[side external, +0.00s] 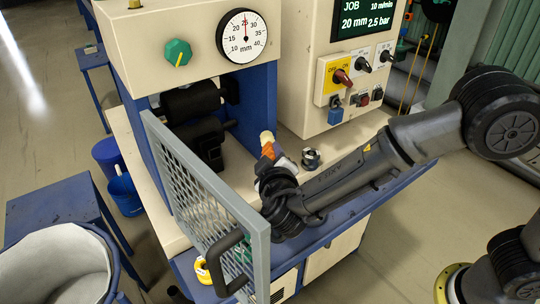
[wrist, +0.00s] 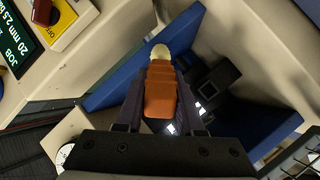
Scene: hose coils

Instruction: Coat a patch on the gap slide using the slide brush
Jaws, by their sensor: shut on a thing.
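The slide brush (side external: 267,146) has an orange handle and a pale tip. In the wrist view the brush (wrist: 161,92) points away from me, its tip at the top. My gripper (side external: 270,163) is shut on its handle, and the wrist view shows a finger of my gripper (wrist: 159,105) on each side. The brush is at the open front of the blue machine frame, right of the black rollers. I cannot clearly pick out the gap slide; a dark block (wrist: 222,78) with shiny parts near it lies right of the brush in the wrist view.
A grey mesh guard (side external: 208,200) stands swung open left of my gripper. Black rollers (side external: 190,101) sit inside the blue frame (side external: 262,95). A small metal ring-shaped part (side external: 311,158) stands on the bench to the right. A yellow roll (side external: 203,271) lies behind the guard's lower edge.

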